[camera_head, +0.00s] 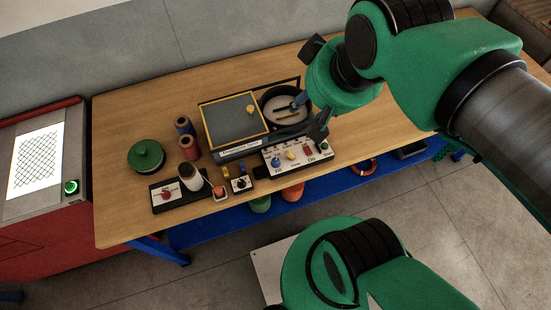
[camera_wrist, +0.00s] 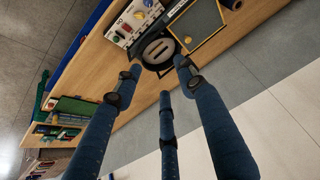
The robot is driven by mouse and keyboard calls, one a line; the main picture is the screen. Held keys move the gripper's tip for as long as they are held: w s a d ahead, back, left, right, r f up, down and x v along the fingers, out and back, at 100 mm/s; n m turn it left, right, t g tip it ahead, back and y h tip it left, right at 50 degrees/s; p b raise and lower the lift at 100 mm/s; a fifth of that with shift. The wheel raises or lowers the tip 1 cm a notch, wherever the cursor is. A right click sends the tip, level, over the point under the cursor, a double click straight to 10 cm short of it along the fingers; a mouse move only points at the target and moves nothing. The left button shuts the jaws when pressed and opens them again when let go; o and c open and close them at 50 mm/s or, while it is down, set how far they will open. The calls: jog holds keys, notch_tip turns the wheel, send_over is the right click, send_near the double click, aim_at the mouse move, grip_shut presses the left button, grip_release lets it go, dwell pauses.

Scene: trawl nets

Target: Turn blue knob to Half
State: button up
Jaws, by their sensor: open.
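The blue knob (camera_head: 276,161) is on the left end of a white control panel (camera_head: 298,162) near the table's front edge. Yellow, red and pale knobs stand to its right. The blue knob also shows at the top edge of the wrist view (camera_wrist: 148,4), on the panel (camera_wrist: 118,30). Its pointer setting and most labels are too small to read. My gripper (camera_head: 311,114) is above the pot and the right end of the panel, apart from the blue knob. In the wrist view my gripper (camera_wrist: 158,74) has its fingers spread, with nothing between them.
A dark round pot (camera_head: 286,105) stands behind the panel. A yellow-framed tray (camera_head: 234,122) is left of it. The table's right side (camera_head: 375,130) is mostly clear.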

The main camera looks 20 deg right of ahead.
jog(key=w+a+f+g, duration=0.2)
jog(key=w+f+g, duration=0.1)
jog(key=w+f, duration=0.55)
jog(key=g+p, duration=0.2)
jog(key=g, duration=0.1)
send_over(276, 160)
notch_tip(276, 160, down, 14)
jog(key=f, duration=0.1)
notch_tip(276, 160, down, 14)
jog(key=b, duration=0.3)
jog(key=shift+r, duration=0.1)
jog(key=shift+c, duration=0.2)
grip_shut()
